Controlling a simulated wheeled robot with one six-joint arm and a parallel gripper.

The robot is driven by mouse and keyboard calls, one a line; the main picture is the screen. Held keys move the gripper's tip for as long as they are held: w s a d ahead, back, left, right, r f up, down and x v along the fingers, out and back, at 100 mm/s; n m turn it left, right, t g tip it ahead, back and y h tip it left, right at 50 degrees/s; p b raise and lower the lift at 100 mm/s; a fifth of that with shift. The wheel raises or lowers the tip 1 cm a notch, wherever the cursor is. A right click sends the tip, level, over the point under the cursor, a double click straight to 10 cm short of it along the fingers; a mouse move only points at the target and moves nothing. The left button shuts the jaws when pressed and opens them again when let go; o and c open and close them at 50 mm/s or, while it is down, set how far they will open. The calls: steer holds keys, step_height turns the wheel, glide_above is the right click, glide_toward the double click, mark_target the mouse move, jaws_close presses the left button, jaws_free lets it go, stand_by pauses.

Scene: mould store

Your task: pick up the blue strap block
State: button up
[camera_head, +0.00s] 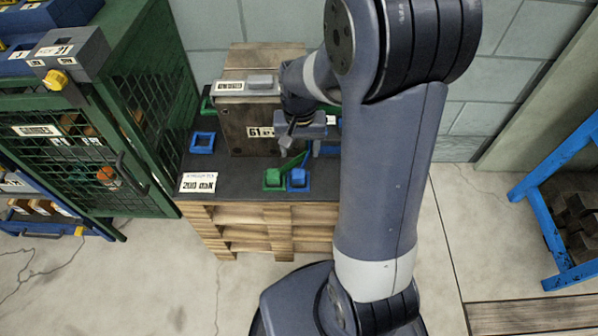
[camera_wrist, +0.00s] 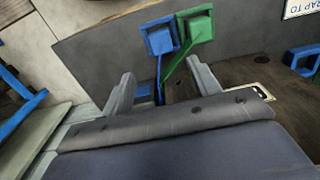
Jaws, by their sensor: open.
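The blue strap block (camera_head: 298,178) sits in a blue frame at the front edge of the dark pallet top, right beside a green block (camera_head: 273,178) in a green frame. In the wrist view the blue block (camera_wrist: 160,39) and green block (camera_wrist: 198,28) are at top centre, beyond my fingertips. A blue strap and a green strap run from them toward the space between my fingers. My gripper (camera_head: 301,147) is open and empty, behind and above the blocks in the head view; the wrist view shows both fingers spread (camera_wrist: 165,82), apart from the blue block.
An empty blue frame (camera_head: 203,142) lies at left, near a white label (camera_head: 198,182). A green mesh cabinet (camera_head: 160,110) stands left; a blue rack (camera_head: 545,222) stands far right.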

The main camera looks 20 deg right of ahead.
mark_target(299, 174)
steer(key=f, duration=0.3)
steer(key=f+b, duration=0.1)
steer(key=f, duration=0.2)
steer(key=f+b, duration=0.1)
steer(key=f, duration=0.3)
steer(key=shift+s+a, duration=0.25)
steer(key=shift+c, duration=0.4)
steer(key=shift+r, duration=0.1)
steer(key=c, duration=0.9)
